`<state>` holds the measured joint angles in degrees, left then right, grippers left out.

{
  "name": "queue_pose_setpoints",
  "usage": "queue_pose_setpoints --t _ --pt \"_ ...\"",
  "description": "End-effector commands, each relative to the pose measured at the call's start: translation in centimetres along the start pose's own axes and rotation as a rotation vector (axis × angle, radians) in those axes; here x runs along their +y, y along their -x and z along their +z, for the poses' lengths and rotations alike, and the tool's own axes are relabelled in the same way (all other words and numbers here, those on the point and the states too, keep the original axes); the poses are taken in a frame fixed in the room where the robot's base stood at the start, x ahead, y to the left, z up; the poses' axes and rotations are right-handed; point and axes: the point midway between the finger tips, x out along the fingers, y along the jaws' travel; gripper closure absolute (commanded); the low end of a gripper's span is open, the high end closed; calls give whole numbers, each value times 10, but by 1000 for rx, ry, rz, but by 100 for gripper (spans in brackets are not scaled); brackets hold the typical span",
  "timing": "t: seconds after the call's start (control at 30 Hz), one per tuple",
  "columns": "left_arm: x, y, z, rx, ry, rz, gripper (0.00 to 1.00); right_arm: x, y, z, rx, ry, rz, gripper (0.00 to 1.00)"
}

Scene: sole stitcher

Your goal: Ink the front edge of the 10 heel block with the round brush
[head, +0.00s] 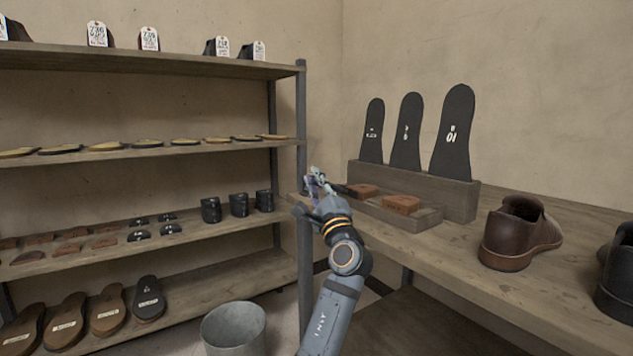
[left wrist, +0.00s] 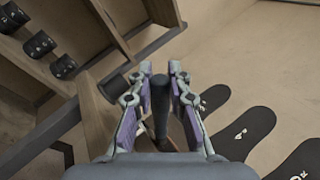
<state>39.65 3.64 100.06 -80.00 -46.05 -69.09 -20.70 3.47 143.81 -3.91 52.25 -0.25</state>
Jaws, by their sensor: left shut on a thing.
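My left gripper (head: 318,183) is at the left end of the bench, beside a low wooden tray. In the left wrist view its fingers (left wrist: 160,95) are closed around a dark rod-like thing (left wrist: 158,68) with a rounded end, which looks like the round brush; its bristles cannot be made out. Two reddish-brown blocks, a left one (head: 362,190) and a right one (head: 401,204), sit on the tray, to the right of the gripper. I cannot read numbers on them, so I cannot tell which is the 10 heel block. My right gripper is not in view.
Dark sole templates, one marked 10 (head: 457,130), stand in a wooden rack (head: 450,195) behind the tray (head: 425,219). A brown shoe (head: 520,233) stands to the right. A loaded shelf unit (head: 301,110) is at left, a metal bucket (head: 234,330) below.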

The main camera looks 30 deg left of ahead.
Motion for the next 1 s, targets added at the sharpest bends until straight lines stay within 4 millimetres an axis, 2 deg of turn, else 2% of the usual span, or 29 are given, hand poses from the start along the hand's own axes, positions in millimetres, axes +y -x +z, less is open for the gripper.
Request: queue_pose_setpoints --t 0.27,1.0 --pt "1 -1 0 1 0 1 100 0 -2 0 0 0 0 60" --pt "-14 21 -1 3 3 1 100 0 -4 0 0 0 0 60"
